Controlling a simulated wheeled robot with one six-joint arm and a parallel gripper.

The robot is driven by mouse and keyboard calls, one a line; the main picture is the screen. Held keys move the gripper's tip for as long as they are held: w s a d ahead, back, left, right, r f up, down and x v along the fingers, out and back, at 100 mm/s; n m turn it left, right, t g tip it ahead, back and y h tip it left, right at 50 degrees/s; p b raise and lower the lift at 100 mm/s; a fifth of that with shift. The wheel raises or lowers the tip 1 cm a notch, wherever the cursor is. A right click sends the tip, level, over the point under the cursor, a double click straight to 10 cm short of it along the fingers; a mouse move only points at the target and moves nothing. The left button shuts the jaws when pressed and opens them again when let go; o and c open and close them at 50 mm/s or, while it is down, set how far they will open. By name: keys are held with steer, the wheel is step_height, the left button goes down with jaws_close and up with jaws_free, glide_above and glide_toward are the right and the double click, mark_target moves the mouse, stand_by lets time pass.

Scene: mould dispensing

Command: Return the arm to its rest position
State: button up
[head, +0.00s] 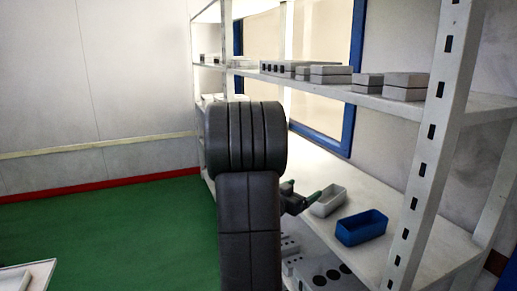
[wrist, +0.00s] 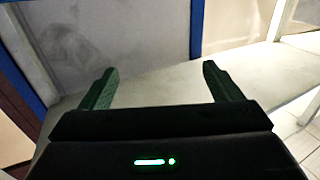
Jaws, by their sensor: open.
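My arm rises in the middle of the head view and hides part of the shelf rack. My gripper (head: 312,197) shows past the right side of the arm, at the level of the middle shelf, close to a grey bin. In the wrist view my gripper (wrist: 157,85) has its two green fingers wide apart with nothing between them. A pale shelf surface lies in front of and under the fingers there.
The metal shelf rack (head: 443,125) stands on the right. A grey bin (head: 328,203) and a blue bin (head: 361,229) sit on its middle shelf. Several grey mould blocks (head: 331,74) line the upper shelf. The green floor (head: 120,235) at left is mostly clear. A white surface (head: 38,275) shows at bottom left.

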steer(key=shift+n+t+y, duration=0.7)
steer(key=shift+y, duration=0.2)
steer(key=a+f, duration=0.1)
steer(key=s+a+f, duration=0.1)
steer(key=f, duration=0.1)
steer(key=shift+a+f, duration=0.1)
steer(key=shift+a, duration=0.1)
